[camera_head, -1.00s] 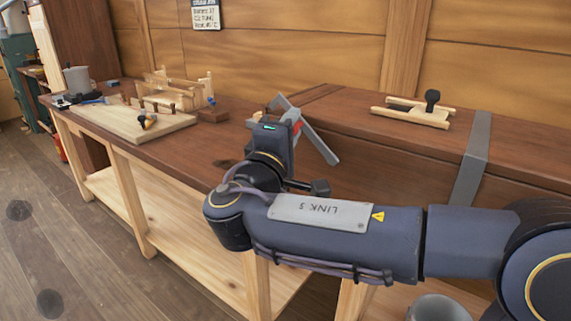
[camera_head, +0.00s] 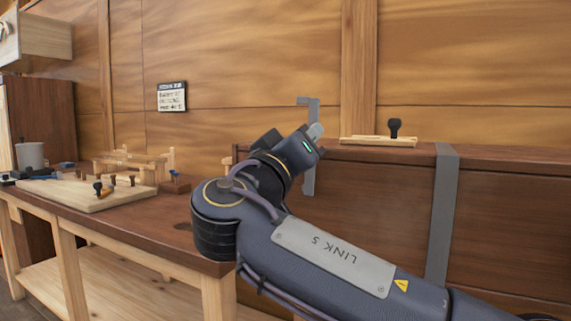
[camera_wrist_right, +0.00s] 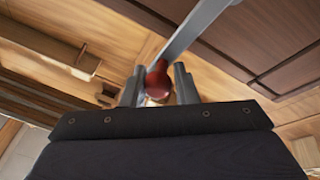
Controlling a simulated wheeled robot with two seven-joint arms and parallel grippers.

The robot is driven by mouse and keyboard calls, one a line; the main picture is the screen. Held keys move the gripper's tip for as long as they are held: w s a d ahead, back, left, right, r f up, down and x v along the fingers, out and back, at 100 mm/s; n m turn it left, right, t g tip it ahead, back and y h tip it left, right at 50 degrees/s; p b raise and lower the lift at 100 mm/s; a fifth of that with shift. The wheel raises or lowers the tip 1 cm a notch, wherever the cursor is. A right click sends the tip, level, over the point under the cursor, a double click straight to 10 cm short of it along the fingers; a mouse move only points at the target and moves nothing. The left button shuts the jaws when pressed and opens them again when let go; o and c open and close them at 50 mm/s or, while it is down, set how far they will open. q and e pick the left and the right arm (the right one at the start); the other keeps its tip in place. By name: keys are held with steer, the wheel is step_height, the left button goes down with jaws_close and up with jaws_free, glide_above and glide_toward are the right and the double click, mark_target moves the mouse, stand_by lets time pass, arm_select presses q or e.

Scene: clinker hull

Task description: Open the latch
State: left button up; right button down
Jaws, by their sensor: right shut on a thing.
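The latch is a grey metal strap (camera_head: 309,175) at the left end of a dark wooden chest. Its bent upper end stands above the chest's top edge. In the right wrist view the strap (camera_wrist_right: 195,28) runs down to a round red knob (camera_wrist_right: 157,80). My right gripper (camera_head: 316,131) is at the strap, and its fingers (camera_wrist_right: 159,86) are shut on the red knob. The gripper hides the knob and part of the strap in the head view. My left gripper is not in view.
The dark chest (camera_head: 385,190) has a second grey strap (camera_head: 441,215) to the right. A wooden piece with a black knob (camera_head: 395,129) lies on top.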

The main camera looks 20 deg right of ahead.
steer(key=shift+s+d+f+m+g+h+b, duration=0.15)
steer(key=shift+s+d+m+g+h+b, duration=0.2)
steer(key=shift+m, duration=0.5)
steer(key=shift+s+d+f+m+g+h+b, duration=0.1)
steer(key=shift+s+d+f+m+g+b, duration=0.15)
steer(key=shift+m+b, duration=0.45)
steer(key=shift+s+d+f+m+g+h+b, duration=0.1)
steer(key=shift+s+d+m+g+h+b, duration=0.2)
steer(key=shift+m, duration=0.65)
steer(key=shift+s+a, duration=0.1)
steer(key=c, duration=1.2)
jaws_free()
steer(key=shift+r, duration=0.1)
steer(key=shift+c, duration=0.2)
steer(key=p+v, duration=0.1)
steer(key=v, duration=0.6)
steer(key=shift+s+a, duration=0.2)
steer(key=shift+a, duration=0.2)
